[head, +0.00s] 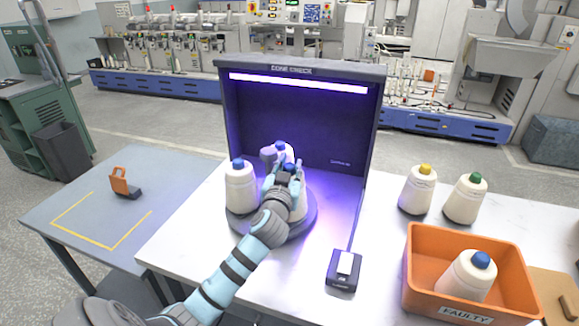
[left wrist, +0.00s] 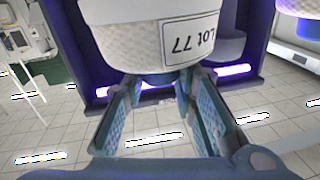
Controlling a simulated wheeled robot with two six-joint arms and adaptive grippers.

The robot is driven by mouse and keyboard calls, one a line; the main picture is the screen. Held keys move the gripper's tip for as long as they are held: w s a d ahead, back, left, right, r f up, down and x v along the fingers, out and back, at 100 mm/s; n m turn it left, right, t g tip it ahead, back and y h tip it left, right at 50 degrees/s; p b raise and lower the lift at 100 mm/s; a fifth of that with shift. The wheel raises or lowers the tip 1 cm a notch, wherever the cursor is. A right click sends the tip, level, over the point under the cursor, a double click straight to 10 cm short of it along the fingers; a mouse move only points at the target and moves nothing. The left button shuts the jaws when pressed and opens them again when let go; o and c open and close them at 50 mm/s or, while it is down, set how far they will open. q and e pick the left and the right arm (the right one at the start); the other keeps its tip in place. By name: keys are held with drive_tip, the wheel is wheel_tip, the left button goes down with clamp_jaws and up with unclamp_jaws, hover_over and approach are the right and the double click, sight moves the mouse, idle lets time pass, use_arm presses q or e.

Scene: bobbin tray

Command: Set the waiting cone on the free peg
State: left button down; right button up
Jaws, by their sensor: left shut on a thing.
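My left gripper (head: 284,175) is at the turntable (head: 272,234) inside the dark booth. Its fingers are shut around the blue tip of a white cone (head: 299,206), at the turntable's front right. In the left wrist view, the fingers (left wrist: 165,98) close on that tip, and the cone (left wrist: 135,45) carries a "Lot 77" label. The arm hides the cone's base, so I cannot tell whether it is seated on a peg. My right gripper is out of view.
A small button box (head: 344,270) stands before the booth. At the right are a yellow-tipped cone (head: 418,190), a green-tipped cone (head: 465,200) and an orange "FAULTY" bin (head: 425,296) with a blue-tipped cone (head: 466,276). The left table's yellow outline (head: 112,248) is empty.

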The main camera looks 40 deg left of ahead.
use_arm(q)
drive_tip(key=shift+f+b, duration=0.75)
drive_tip(key=shift+f, duration=0.1)
drive_tip(key=c, duration=1.2)
unclamp_jaws()
drive_tip(key=v, duration=1.2)
